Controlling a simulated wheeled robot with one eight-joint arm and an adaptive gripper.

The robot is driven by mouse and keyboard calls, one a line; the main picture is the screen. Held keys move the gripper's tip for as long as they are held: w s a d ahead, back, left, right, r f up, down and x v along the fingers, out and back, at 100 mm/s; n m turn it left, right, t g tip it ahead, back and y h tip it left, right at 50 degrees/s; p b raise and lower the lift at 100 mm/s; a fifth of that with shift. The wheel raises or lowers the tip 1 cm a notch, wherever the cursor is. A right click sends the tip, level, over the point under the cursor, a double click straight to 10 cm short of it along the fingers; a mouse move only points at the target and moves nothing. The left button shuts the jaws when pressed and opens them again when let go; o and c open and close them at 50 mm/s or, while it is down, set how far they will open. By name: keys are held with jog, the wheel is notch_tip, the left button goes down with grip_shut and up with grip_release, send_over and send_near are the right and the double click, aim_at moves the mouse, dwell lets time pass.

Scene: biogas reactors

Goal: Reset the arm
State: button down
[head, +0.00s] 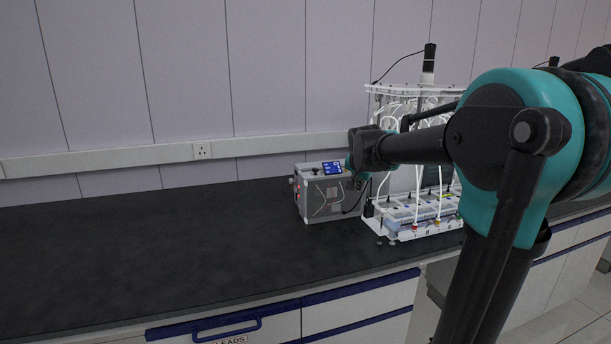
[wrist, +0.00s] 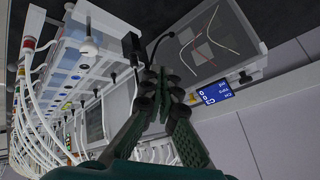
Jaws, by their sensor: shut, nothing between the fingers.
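My arm reaches in from the right in the head view, and its end with my gripper (head: 360,160) is in front of the bench equipment, near the grey control box. In the wrist view my gripper's fingers (wrist: 162,82) are together, shut and empty. The grey control box (head: 315,205) with a small lit blue screen (head: 333,168) stands on the bench. In the wrist view the box (wrist: 222,35) and its screen (wrist: 214,93) lie beyond the fingers. I cannot tell the exact gap between fingers and box.
The biogas reactor rig (head: 398,234), with white tubes and a tall black-topped motor (head: 429,60), stands right of the box, partly hidden by my arm. Its tubes (wrist: 32,110) crowd the wrist view's left. The dark bench top (head: 150,240) is clear on the left.

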jog(key=s+d+f+n+g, duration=0.1)
jog(key=s+f+n, duration=0.3)
jog(key=s+f, duration=0.8)
jog(key=s+d+f+n+g+y, duration=0.1)
jog(key=s+f+n, duration=0.3)
jog(key=s+f, duration=0.9)
jog(key=s+g, duration=0.1)
jog(key=s, duration=0.7)
jog(key=shift+g, duration=0.4)
jog(key=shift+d, duration=0.15)
